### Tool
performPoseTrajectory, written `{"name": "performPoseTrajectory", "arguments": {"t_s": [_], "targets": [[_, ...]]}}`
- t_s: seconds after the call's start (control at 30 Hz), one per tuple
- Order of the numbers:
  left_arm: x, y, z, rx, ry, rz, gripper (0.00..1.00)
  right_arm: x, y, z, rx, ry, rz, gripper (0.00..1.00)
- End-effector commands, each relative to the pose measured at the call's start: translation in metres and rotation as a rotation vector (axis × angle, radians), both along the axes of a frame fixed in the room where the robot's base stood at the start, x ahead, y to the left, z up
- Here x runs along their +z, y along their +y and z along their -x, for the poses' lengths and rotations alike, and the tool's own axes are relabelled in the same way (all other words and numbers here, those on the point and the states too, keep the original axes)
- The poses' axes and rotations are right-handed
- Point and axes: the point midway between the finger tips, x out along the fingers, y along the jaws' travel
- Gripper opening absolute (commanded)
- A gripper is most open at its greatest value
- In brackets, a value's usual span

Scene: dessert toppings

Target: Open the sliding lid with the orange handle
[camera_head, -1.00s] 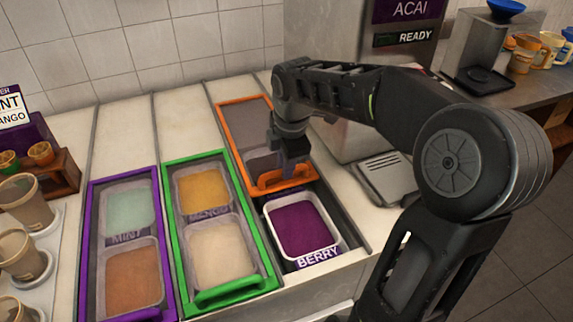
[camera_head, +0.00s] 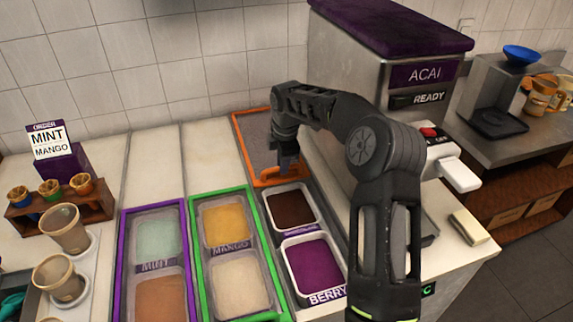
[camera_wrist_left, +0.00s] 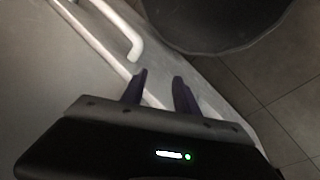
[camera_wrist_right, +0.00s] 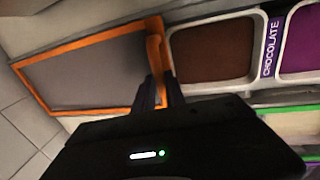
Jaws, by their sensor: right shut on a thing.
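The sliding lid (camera_head: 257,138) has an orange frame and a grey panel. It lies pushed back toward the wall, and the chocolate tub (camera_head: 290,208) and berry tub (camera_head: 315,264) in front of it are uncovered. My right gripper (camera_head: 286,166) is shut on the orange handle (camera_head: 277,178) at the lid's front edge. The right wrist view shows the handle (camera_wrist_right: 155,58) at my fingers (camera_wrist_right: 160,90), with the lid's panel (camera_wrist_right: 85,75) beside it. My left gripper (camera_wrist_left: 158,92) shows only in the left wrist view, with its fingers apart and nothing between them.
A green-framed lid (camera_head: 198,268) and a purple-framed lid (camera_head: 122,262) cover tubs to the left. The acai machine (camera_head: 375,80) stands close on the right. Cups (camera_head: 62,228) and an order sign (camera_head: 50,142) are at the left.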

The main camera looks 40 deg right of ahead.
Motion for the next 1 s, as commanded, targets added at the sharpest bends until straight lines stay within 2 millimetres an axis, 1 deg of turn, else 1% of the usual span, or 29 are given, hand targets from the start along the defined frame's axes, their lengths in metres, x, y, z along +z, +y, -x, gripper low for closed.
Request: {"name": "performPoseTrajectory", "arguments": {"t_s": [0.27,0.3,0.53,0.83,1.0], "targets": [[-0.001,0.0,0.0,0.001,0.001,-0.001,0.36,0.0,-0.001,-0.001,-0.001,-0.003,0.001,0.0],[-0.001,0.0,0.0,0.0,0.0,0.0,0.36,0.0,-0.001,-0.001,-0.001,-0.003,0.001,0.18],[-0.001,0.0,0.0,0.0,0.0,0.0,0.36,0.0,0.0,0.0,0.0,-0.002,0.001,0.36],[-0.001,0.0,0.0,0.0,0.0,0.0,0.36,0.002,0.0,0.0,0.0,-0.002,0.001,0.37],[-0.004,0.0,0.0,0.0,0.0,0.0,0.36,0.016,0.001,0.002,0.0,-0.004,0.001,0.37]]}}
